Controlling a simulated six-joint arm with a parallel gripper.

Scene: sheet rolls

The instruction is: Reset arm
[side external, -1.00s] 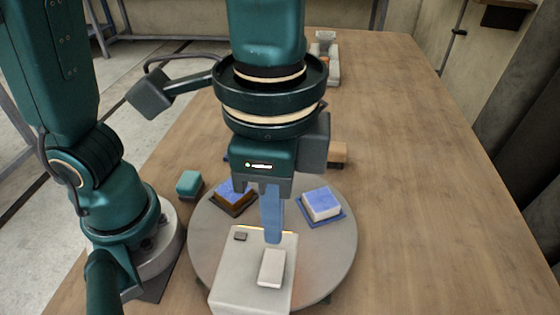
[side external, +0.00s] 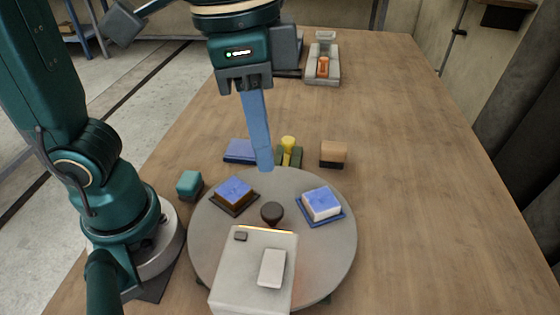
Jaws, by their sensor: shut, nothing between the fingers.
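My gripper (side external: 264,166) hangs from the arm above the far edge of the round grey turntable (side external: 330,258). Its blue fingers are shut together with nothing between them, and they tilt slightly. The fingertips appear clear of the things around them, though their exact height is hard to tell. On the turntable are a blue-topped block on a brown base (side external: 234,192), a blue-and-white block on a blue base (side external: 321,204), a dark round knob (side external: 271,212) and a pale box (side external: 232,283) with a small white piece on top.
Beyond the turntable lie a blue pad (side external: 240,151), a yellow piece in a green holder (side external: 289,150) and a tan-and-dark block (side external: 333,154). A teal block (side external: 189,184) sits left. A grey fixture with an orange part (side external: 323,68) stands far back. The table's right side is clear.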

